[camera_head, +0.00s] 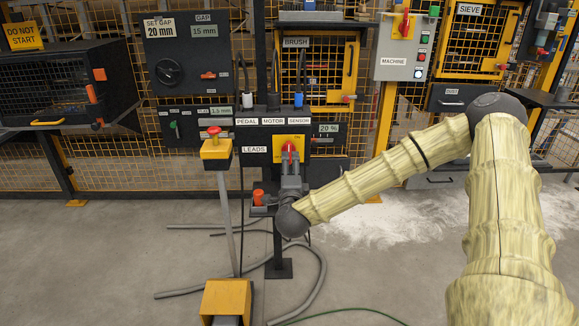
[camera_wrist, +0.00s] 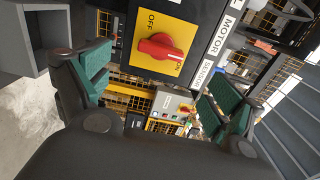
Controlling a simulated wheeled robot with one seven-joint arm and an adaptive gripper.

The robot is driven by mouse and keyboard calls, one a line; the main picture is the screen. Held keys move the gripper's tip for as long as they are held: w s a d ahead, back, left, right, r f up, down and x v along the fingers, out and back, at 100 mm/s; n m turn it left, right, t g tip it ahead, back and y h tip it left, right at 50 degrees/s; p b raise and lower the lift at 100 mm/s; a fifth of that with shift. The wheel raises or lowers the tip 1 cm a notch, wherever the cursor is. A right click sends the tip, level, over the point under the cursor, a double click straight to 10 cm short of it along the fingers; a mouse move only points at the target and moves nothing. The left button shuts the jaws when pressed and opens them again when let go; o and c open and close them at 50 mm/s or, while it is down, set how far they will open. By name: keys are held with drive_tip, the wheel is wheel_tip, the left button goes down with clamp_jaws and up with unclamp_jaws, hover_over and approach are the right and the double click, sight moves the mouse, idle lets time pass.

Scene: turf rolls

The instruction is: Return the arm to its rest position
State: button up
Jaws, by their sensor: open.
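My arm, in a pale ribbed sleeve, reaches from the right side of the head view to the panel stand in the middle. My gripper (camera_head: 291,170) is in front of the yellow switch plate (camera_head: 279,143), just below its red knob (camera_head: 290,150). In the wrist view, the two green-padded fingers of my gripper (camera_wrist: 155,88) stand wide apart with nothing between them. The red knob (camera_wrist: 162,46) on its yellow OFF/ON plate (camera_wrist: 142,58) is beyond the fingers, and they do not touch it. In the head view, my gripper hides part of the stand.
A yellow post-top box with a red button (camera_head: 215,145) stands left of my gripper. A small red item (camera_head: 258,197) is close beside my wrist. A yellow pedal (camera_head: 227,300) and grey hoses (camera_head: 312,285) lie on the floor. The MACHINE box (camera_head: 402,50) is behind my arm.

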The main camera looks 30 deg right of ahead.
drive_tip(key=shift+s+a, duration=0.15)
drive_tip(key=shift+s, duration=0.1)
idle(0.4)
drive_tip(key=s+a+f+n+g+y, duration=0.1)
drive_tip(key=s+a+f+n+y, duration=0.2)
drive_tip(key=a+f, duration=0.35)
drive_tip(key=s+a+f+n+g+y, duration=0.1)
drive_tip(key=a+f+n+y, duration=0.1)
drive_tip(key=a+f+n, duration=0.4)
drive_tip(key=s+a+f+n+y, duration=0.2)
drive_tip(key=a+f+y, duration=0.1)
drive_tip(key=a+f, duration=0.3)
drive_tip(key=s+a+f+n+g+y, duration=0.2)
drive_tip(key=s+a+f+n+g, duration=0.15)
drive_tip(key=s+f, duration=0.6)
drive_tip(key=s+a+f+n+g+y, duration=0.1)
drive_tip(key=s+a+f+n+g, duration=0.25)
drive_tip(key=s+f, duration=0.55)
drive_tip(key=s+d+f+n+g+h, duration=0.1)
drive_tip(key=s+f+n+g, duration=0.15)
drive_tip(key=s, duration=0.75)
drive_tip(key=s+d+f+n+g, duration=0.2)
drive_tip(key=s+n+g, duration=0.2)
drive_tip(key=s, duration=0.5)
wheel_tip(320, 180, up, 25)
drive_tip(key=p, duration=2.4)
drive_tip(key=shift+a, duration=0.2)
drive_tip(key=shift+f+m, duration=0.15)
drive_tip(key=shift+m, duration=0.1)
